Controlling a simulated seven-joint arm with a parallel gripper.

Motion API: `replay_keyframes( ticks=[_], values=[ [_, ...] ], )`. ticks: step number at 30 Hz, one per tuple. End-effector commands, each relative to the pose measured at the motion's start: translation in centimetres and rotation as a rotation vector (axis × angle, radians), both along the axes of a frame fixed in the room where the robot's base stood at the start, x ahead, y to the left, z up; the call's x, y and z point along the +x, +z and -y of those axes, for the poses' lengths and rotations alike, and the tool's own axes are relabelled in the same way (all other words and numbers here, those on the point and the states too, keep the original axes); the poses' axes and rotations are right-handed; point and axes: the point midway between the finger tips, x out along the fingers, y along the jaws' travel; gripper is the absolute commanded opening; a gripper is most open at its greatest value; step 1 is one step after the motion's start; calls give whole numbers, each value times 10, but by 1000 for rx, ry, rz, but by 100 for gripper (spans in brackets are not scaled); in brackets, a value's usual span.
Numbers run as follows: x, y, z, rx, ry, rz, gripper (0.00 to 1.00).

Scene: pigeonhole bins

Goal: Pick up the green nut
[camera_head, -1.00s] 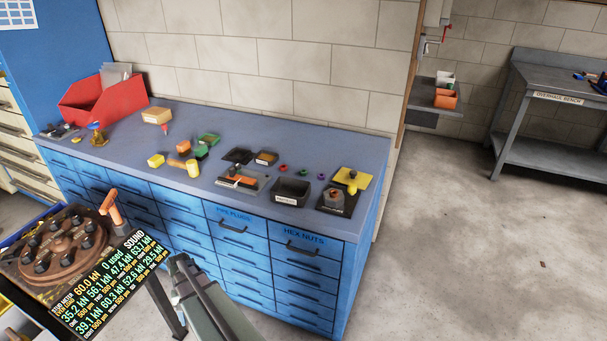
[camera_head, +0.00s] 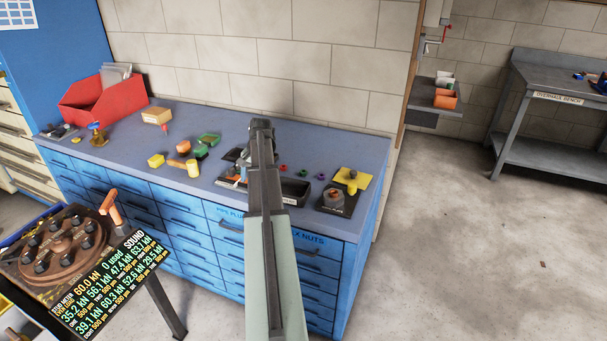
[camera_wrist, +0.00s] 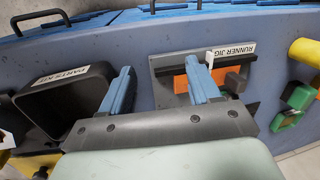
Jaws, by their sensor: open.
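The green nut (camera_head: 303,174) is a small ring lying on the blue bench top (camera_head: 352,145), between a magenta nut (camera_head: 283,167) and a purple nut (camera_head: 320,176). My gripper (camera_head: 262,126) reaches over the bench to the left of the nuts. In the wrist view, the two blue fingers of my gripper (camera_wrist: 162,82) are spread apart with nothing between them. They are over the gap between the black bin and the runner jig. I cannot make out the green nut in the wrist view.
The black parts kit bin (camera_wrist: 68,92) and the runner jig (camera_wrist: 240,72) flank my fingers. A yellow mallet (camera_head: 192,168), a green item (camera_head: 208,139) and a red bin (camera_head: 100,97) are farther left.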

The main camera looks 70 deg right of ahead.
Motion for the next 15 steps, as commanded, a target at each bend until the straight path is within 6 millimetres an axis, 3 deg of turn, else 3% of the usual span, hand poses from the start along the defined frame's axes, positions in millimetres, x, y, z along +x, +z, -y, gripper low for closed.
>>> replay_keyframes(
  ticks=[1, 3, 6, 10, 15],
  values=[
    [-10, 17, 44, -14, -35, -20, 62],
    [-30, 33, 86, -26, -72, -59, 62],
    [-58, 51, 133, -39, -117, -114, 62],
    [-87, 71, 173, -48, -159, -164, 62],
    [-107, 81, 195, -52, -186, -197, 62]
  ],
)
